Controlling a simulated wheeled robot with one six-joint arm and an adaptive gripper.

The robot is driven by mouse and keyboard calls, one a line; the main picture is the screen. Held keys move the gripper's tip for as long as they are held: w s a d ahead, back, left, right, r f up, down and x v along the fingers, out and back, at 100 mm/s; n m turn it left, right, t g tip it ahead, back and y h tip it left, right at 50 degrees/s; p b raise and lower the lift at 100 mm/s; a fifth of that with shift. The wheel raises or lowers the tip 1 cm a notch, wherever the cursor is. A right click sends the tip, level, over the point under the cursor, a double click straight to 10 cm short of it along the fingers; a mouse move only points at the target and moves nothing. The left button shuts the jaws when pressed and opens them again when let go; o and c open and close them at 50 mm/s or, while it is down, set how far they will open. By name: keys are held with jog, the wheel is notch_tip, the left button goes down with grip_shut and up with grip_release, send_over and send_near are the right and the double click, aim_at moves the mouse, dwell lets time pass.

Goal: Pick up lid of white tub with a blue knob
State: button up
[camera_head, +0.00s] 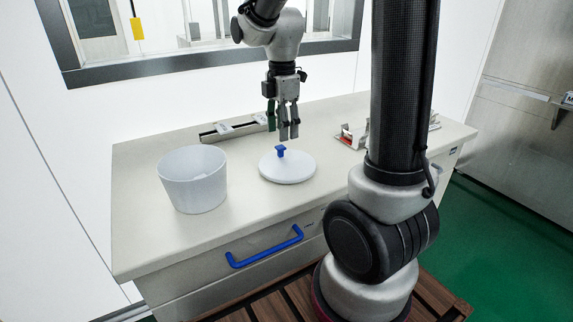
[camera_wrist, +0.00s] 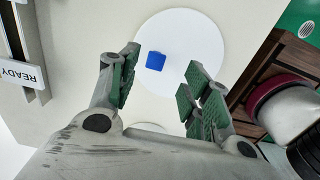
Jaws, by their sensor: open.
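The round white lid (camera_head: 287,170) lies flat on the counter, with a small blue knob (camera_head: 281,151) standing at its middle. The white tub (camera_head: 193,181) stands to the left of the lid, with its top open. My gripper (camera_head: 289,136) hangs above the lid, pointing down, open and empty. It is apart from the knob. In the wrist view the lid (camera_wrist: 180,80) and the blue knob (camera_wrist: 156,61) show beyond the fingers, and the knob appears between the open fingertips (camera_wrist: 160,65), nearer the left one.
The pale counter (camera_head: 150,240) has a drawer with a blue handle (camera_head: 265,247). A dark rail (camera_head: 235,131) with small signs lies behind the lid. A holder with small items (camera_head: 352,137) stands to the right. A window frame (camera_head: 215,58) is behind. The counter around the lid is clear.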

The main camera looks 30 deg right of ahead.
aim_at(280, 147)
jog(key=f, duration=0.6)
jog(key=shift+w+a+f, duration=0.2)
jog(key=shift+w+f, duration=0.1)
jog(key=shift+f, duration=0.1)
jog(key=shift+c, duration=0.4)
grip_shut()
